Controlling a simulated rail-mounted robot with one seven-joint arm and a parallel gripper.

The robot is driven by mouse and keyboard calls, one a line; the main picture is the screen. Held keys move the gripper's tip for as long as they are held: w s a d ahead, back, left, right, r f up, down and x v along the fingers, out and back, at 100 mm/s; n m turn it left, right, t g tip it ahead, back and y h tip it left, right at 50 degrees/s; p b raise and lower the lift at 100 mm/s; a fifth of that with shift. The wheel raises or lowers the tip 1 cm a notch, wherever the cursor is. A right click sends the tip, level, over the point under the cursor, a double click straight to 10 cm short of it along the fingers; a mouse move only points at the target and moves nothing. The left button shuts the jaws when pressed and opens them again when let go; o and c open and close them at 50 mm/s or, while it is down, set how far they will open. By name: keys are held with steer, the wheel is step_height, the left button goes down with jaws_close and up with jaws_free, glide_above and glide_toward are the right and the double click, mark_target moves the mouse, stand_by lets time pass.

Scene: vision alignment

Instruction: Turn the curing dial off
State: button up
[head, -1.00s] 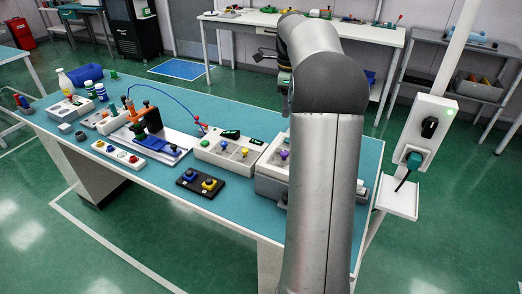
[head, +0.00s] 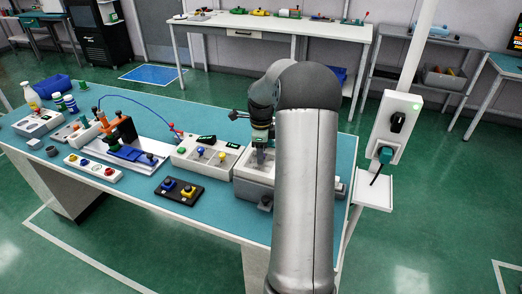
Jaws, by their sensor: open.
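My gripper (head: 259,160) is in the head view, pointing down over the grey box (head: 243,192) at the right part of the bench. Its fingers are small and partly merge with the box behind them. A dark knob-like part (head: 266,203) sits at the front of this box, partly beside my arm. A pale console (head: 188,158) left of it carries a yellow knob (head: 200,152), a blue knob (head: 222,156) and a dark display (head: 206,140). No label is readable, so I cannot tell which knob is the curing dial. My arm hides the box's right part.
The teal bench (head: 215,218) also holds a black two-button box (head: 179,190), a white button strip (head: 95,167) and an orange-and-blue fixture (head: 122,135). A post at the right carries a switch panel (head: 396,128). The bench front is mostly clear.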

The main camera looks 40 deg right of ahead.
steer(key=shift+f, duration=0.15)
steer(key=c, duration=1)
